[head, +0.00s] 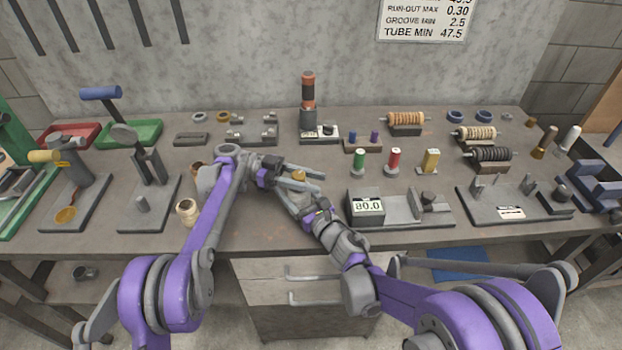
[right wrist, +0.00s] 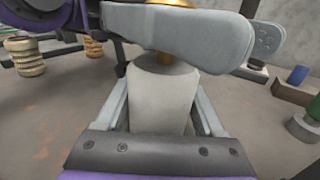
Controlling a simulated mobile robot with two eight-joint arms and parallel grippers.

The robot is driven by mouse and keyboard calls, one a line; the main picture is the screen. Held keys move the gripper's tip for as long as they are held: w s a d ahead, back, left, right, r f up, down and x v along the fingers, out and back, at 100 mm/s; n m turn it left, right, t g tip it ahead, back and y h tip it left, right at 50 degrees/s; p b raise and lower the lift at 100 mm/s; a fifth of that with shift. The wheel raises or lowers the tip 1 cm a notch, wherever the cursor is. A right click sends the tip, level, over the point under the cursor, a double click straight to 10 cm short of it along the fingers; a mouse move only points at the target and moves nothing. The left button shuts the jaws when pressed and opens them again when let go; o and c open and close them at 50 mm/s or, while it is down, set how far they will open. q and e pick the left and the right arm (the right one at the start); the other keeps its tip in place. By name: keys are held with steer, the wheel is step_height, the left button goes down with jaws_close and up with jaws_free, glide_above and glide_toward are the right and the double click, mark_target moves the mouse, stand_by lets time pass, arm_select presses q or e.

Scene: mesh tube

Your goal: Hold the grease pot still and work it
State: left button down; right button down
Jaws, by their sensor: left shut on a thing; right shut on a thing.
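My right gripper (right wrist: 162,112) is shut on the pot's body, one finger on each side. My left gripper (head: 305,180) reaches in from the left and is shut at the brass top, just above the right gripper (head: 293,196). One left finger (right wrist: 190,35) crosses in front of the top and hides much of it. The pot looks upright; its base is hidden.
A grey gauge block reading 80.0 (head: 366,208) stands close to the right of my grippers. Green (head: 359,162) and red (head: 394,162) small cylinders stand behind it. Ribbed cream pieces (head: 187,211) stand left, by my left arm. The bench front between is fairly clear.

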arm_select(q)
steer(key=shift+m+g, duration=0.3)
steer(key=shift+g, duration=0.1)
steer(key=shift+c, duration=2.3)
jaws_free()
steer(key=shift+r, duration=0.1)
step_height(320, 180, up, 10)
